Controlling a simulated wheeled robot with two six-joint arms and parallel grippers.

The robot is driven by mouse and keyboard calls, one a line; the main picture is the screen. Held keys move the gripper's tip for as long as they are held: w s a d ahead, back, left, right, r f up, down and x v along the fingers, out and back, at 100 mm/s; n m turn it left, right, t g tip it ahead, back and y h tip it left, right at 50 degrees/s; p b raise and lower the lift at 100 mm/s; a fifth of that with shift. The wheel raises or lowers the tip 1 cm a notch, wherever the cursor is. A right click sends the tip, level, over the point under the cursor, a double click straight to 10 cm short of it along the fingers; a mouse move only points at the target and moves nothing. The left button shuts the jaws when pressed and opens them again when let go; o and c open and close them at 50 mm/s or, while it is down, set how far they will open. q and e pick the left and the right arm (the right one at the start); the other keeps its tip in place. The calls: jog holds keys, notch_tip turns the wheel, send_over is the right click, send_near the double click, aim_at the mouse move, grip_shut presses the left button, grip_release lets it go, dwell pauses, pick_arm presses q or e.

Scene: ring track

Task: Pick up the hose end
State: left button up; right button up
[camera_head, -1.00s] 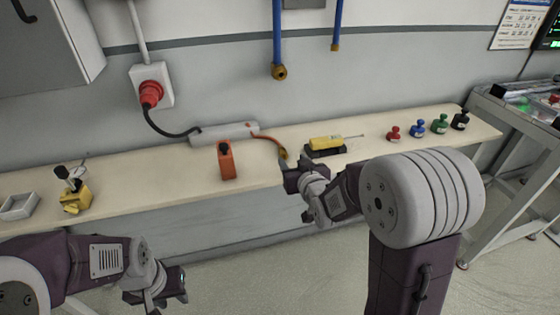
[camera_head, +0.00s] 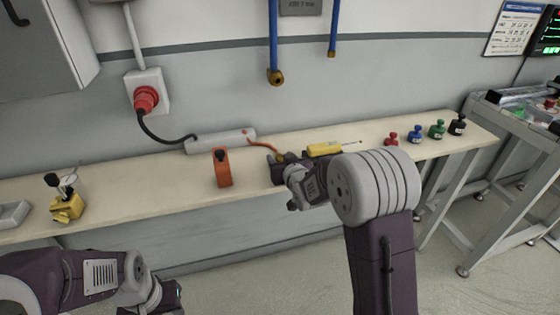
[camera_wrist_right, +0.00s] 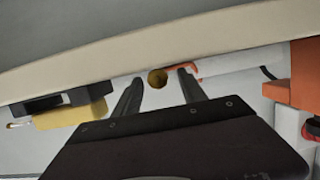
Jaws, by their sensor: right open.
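The orange hose (camera_head: 262,147) runs from the grey bar-shaped unit (camera_head: 222,139) on the bench to near my right gripper. Its brass end (camera_wrist_right: 157,78) shows in the right wrist view, in the gap between the two fingers. I cannot tell how deep between them it is. My right gripper (camera_head: 277,164) is open and low over the bench; in the right wrist view its dark fingers (camera_wrist_right: 160,79) stand apart, with no clear contact. My left gripper (camera_head: 167,300) is at the bottom left, away from the bench; its jaws are not clear.
An orange block-shaped tool (camera_head: 222,170) stands left of my right gripper. A yellow-handled screwdriver (camera_head: 325,149) lies just right of it. Several coloured knobbed pieces (camera_head: 415,133) stand farther right. A yellow device (camera_head: 66,207) is at the left. Blue pipes (camera_head: 274,40) hang on the wall.

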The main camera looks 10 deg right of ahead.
aim_at(281, 158)
grip_shut()
notch_tip(281, 158, up, 4)
jog(key=shift+r+p, duration=0.25)
jog(key=shift+p, duration=0.75)
jog(key=s+d+r+p, duration=0.4)
jog(key=s+d+r, duration=0.1)
jog(key=d, duration=0.5)
jog(key=shift+s+d+r, duration=0.15)
jog(key=shift+s+r, duration=0.25)
jog(key=shift+r, duration=0.35)
